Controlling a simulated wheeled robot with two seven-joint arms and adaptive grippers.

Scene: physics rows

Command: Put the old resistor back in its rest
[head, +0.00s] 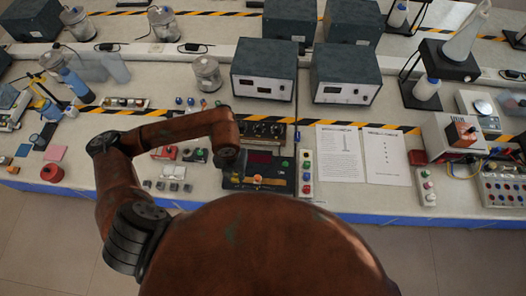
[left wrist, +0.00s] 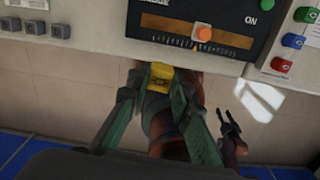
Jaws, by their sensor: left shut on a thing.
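My left gripper (head: 236,170) reaches down over the front of the bench, beside the dark bridge instrument. In the left wrist view its green fingers are shut on a small yellow block (left wrist: 160,77), perhaps the resistor. The block is held just off the bench's front edge in that view, below the instrument's slide scale (left wrist: 197,34). Several small grey blocks (head: 167,186) stand left of the instrument; I cannot tell which place is the resistor's rest. My right gripper (left wrist: 228,122) shows small and dark low in the left wrist view, its prongs apart and empty.
Paper sheets (head: 340,154) lie further right. Bare bench shows around the grey blocks.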

